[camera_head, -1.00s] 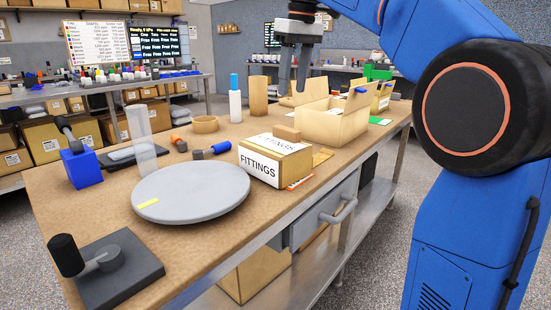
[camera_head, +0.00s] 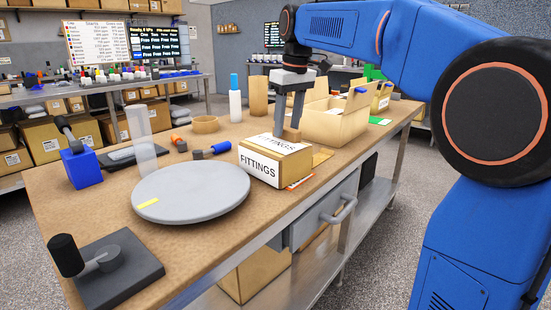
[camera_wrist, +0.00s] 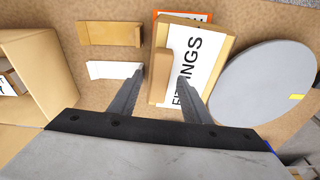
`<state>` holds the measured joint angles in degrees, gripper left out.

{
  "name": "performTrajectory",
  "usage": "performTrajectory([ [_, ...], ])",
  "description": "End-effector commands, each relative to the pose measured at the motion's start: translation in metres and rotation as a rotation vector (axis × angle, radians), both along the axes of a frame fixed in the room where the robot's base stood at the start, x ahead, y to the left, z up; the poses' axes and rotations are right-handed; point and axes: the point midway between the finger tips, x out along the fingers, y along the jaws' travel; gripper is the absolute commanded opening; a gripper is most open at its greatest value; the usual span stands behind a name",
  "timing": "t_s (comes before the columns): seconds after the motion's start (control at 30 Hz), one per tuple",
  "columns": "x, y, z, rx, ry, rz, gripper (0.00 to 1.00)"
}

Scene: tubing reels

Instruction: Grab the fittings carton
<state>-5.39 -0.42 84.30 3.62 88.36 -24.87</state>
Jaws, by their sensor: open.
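The fittings carton (camera_head: 270,165) is a brown box with white FITTINGS labels on its top and side, and it sits on the workbench right of the round grey disc. A small raised tan block (camera_head: 290,134) stands on its top. My gripper (camera_head: 288,124) points down just above the carton, with its fingers apart around the level of this block. In the wrist view the carton (camera_wrist: 190,72) lies ahead of my fingers, and the tan block (camera_wrist: 161,76) shows between the fingertips. My gripper holds nothing. Whether a finger touches the block cannot be told.
The grey disc (camera_head: 190,190) lies left of the carton. An open carton (camera_head: 335,121) stands behind it to the right. A white bottle (camera_head: 235,103) and a tan ring (camera_head: 205,124) stand farther back. The bench's front edge is close on the right.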

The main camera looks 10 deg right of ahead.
Motion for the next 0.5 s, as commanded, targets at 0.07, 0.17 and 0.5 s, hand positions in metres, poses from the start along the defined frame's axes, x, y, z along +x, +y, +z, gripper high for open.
performTrajectory([
  [0.07,0.0004,0.0002,-0.0023,0.0,-0.001,0.0,0.44],
  [0.17,0.0005,0.0003,-0.0024,0.0,-0.001,0.0,0.44],
  [0.5,0.0005,0.0002,-0.0023,0.001,-0.001,0.0,0.0],
])
